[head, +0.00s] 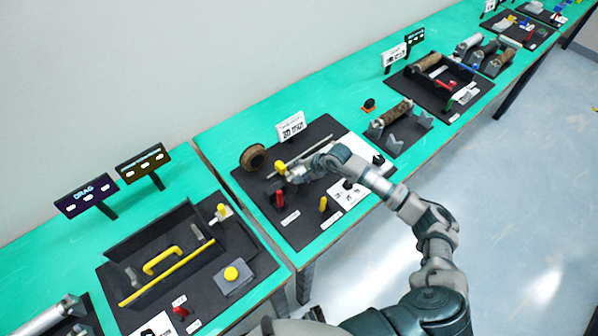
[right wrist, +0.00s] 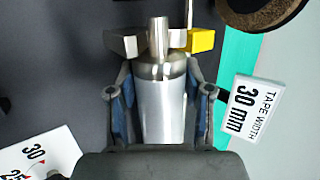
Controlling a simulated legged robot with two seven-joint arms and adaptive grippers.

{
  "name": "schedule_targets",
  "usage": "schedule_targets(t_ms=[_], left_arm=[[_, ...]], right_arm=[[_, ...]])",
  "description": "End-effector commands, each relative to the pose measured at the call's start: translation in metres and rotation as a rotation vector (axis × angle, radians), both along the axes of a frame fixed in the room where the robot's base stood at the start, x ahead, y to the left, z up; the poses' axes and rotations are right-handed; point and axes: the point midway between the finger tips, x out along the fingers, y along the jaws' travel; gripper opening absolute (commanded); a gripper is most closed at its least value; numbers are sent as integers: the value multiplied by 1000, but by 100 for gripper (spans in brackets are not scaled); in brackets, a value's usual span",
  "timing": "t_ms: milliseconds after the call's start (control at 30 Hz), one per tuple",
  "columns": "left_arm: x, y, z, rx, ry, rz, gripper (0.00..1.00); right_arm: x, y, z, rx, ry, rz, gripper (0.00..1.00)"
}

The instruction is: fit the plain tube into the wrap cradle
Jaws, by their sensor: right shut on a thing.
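My right gripper (head: 297,173) is over the black mat of the middle station in the head view. In the right wrist view its two fingers (right wrist: 160,105) are shut on a plain silver tube (right wrist: 163,115), one finger on each side. The tube has a narrower stem at its far end. That stem lies between two pale grey blocks (right wrist: 125,44), which look like the wrap cradle; I cannot tell whether it touches them. A yellow block (right wrist: 201,40) is beside the right one and shows in the head view (head: 281,167). My left gripper is out of view.
A brown tape roll (head: 253,157) stands behind left of my gripper. A red knob (head: 279,198) and a yellow peg (head: 323,204) stand in front. A "30 mm" tape width sign (right wrist: 257,107) is close by. A brown-patterned roll (head: 396,112) rests on grey V-blocks to the right.

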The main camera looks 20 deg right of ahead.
Motion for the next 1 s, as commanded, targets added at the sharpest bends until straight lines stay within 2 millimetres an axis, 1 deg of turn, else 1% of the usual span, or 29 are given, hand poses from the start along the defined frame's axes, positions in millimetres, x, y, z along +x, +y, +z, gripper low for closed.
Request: schedule_targets(t_ms=[267,300,367,400,667,767,867,1000], left_arm=[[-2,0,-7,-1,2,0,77],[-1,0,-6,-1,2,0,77],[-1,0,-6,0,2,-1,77],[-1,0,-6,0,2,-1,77],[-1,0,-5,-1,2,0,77],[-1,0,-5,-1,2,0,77],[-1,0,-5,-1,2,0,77],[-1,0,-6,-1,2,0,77]], right_arm=[[1,0,-6,0,-3,0,0],[1,1,-5,0,-3,0,60],[1,1,-5,0,-3,0,75],[1,1,-5,0,-3,0,79],[0,0,-7,0,2,0,79],[-2,-2,-4,0,1,0,79],[-7,-7,7,-2,-2,-1,79],[-21,-20,31,-3,-4,-1,79]])
